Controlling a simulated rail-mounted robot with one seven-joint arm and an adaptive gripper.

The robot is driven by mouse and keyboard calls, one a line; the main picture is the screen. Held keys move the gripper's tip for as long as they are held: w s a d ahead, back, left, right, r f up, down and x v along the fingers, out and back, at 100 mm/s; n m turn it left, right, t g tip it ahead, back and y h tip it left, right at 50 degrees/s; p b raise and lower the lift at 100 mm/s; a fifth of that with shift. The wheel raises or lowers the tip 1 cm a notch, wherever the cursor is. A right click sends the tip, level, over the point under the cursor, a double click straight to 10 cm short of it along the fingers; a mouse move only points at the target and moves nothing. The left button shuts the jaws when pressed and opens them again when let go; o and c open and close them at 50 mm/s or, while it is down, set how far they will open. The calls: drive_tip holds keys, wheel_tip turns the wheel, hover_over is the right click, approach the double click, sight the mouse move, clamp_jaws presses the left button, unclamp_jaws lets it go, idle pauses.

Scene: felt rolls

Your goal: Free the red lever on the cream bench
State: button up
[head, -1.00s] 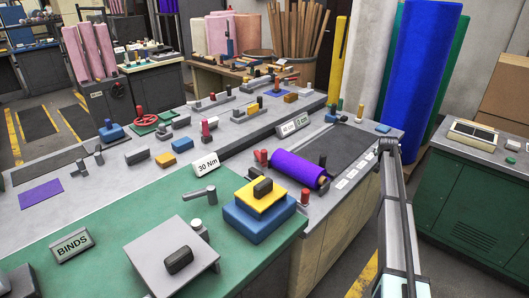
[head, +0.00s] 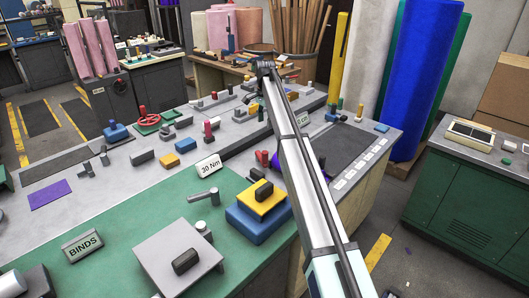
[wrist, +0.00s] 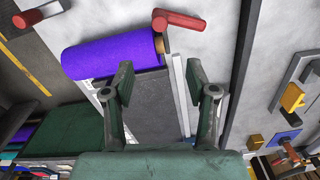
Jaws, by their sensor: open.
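In the wrist view a red lever (wrist: 183,19) with a rounded end lies at the top, on pale grey bench top. A purple felt roll (wrist: 112,52) lies just below and left of it; its tan core end points toward the lever. Whether they touch, I cannot tell. My gripper (wrist: 160,80) is open and empty, its fingers apart below the lever, the left one overlapping the roll's lower side in the picture.
A dark panel (wrist: 155,115) shows between my fingers. A black groove (wrist: 239,75) runs to the right, with a yellow part (wrist: 292,97) and other fittings beyond. In the head view a yellow-and-blue block stack (head: 258,212) stands left of my arm, near a 30 Nm sign (head: 209,166).

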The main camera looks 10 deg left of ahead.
sight(265, 151)
wheel_tip(265, 151, down, 17)
drive_tip(key=p, duration=0.5)
drive_tip(key=shift+f, duration=0.15)
clamp_jaws()
